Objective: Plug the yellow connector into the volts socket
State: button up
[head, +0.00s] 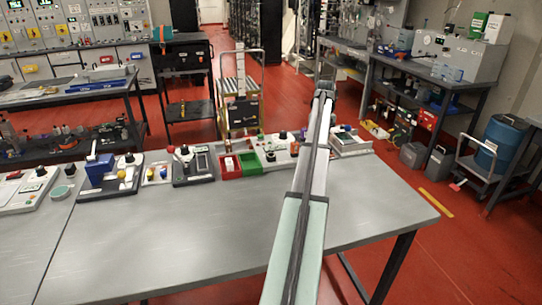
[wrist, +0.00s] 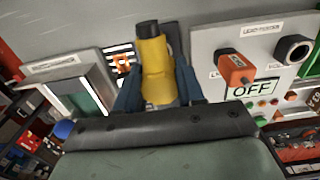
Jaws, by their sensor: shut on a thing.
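In the wrist view, my gripper (wrist: 158,82) is shut on the yellow connector (wrist: 153,65), its dark fingers on either side. The connector has a black end pointing to the top of the picture; its lower part is hidden. To the right is a light grey panel marked LEAD TESTER (wrist: 222,40). It has a round black socket ring (wrist: 280,46), with a partly readable label below it starting "VO". The yellow connector is apart from this ring, to its left. In the head view my arm hides the connector.
A device with a screen (wrist: 82,97) lies left of my gripper. In the head view the bench (head: 190,240) is clear in front; red and green bins (head: 230,172) stand behind.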

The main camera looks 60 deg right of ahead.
jog(key=shift+r, duration=0.15)
jog(key=shift+r, duration=2.35)
jog(key=w+a+r, duration=0.2)
jog(key=w+a, duration=1)
jog(key=w, duration=0.3)
jog(key=shift+w+r, duration=0.15)
jog(key=shift+w, duration=0.15)
